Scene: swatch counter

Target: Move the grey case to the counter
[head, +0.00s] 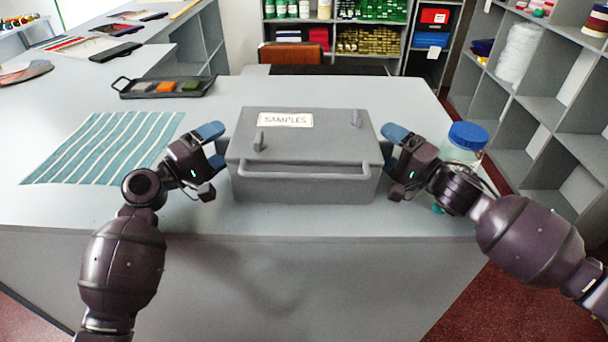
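The grey case (275,188) is in the middle of the head view, its lid labelled SAMPLES and a bar handle along its front. It looks level, over the front part of the grey counter (225,222); I cannot tell whether its underside touches the top. My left gripper (217,147) is at the case's left side, its blue-tipped fingers apart. My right gripper (388,149) is at the right side, also with fingers apart. Both grippers' fingertips come right up to the case's sides; contact is not clear. Nothing shows between either gripper's fingers.
A blue-lidded jar (467,136) stands just behind my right gripper. A striped teal cloth (105,147) lies at left. A black tray (130,92) with colored swatches is behind it. Shelves (560,112) stand at right.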

